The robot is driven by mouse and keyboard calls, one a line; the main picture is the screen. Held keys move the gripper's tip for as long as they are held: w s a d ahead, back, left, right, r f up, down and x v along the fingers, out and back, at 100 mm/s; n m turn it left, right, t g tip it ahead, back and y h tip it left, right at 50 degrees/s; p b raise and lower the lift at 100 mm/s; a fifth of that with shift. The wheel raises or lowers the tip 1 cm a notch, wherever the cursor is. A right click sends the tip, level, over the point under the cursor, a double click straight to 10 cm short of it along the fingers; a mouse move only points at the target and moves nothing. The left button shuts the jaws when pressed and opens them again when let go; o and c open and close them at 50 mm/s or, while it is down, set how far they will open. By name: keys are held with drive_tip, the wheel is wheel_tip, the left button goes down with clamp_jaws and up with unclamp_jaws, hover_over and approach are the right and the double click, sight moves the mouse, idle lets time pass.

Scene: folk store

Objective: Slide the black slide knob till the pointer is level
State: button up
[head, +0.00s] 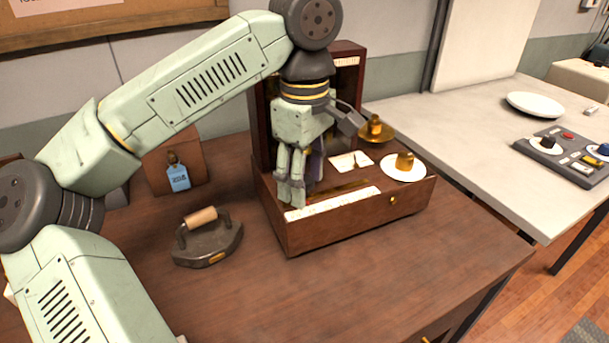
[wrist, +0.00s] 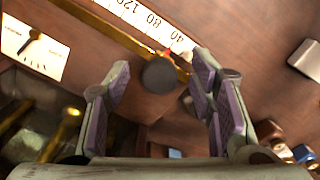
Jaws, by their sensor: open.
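The brown wooden balance box (head: 340,228) stands on the dark table. Its white numbered scale (head: 335,203) runs along the front; in the wrist view the scale (wrist: 140,18) shows 120, 80 and 40. The black slide knob (wrist: 158,75) sits on the brass rail by the 40 end, with a red marker beside it. My gripper (head: 290,203) points down over the scale's left end and hides the knob from the head view. In the wrist view its open fingers (wrist: 160,84) lie either side of the knob, with gaps. The pointer (wrist: 30,43) slants across its white card.
A brass weight (head: 404,162) stands on the white right pan; another brass piece (head: 375,126) sits on a brass dish behind. An old iron (head: 207,242) stands left of the box. A grey control panel (head: 568,155) lies on the pale table. The dark table's front right is clear.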

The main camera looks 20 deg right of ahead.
idle(0.3)
drive_tip(key=shift+r+p, duration=2.65)
drive_tip(key=shift+r, duration=0.9)
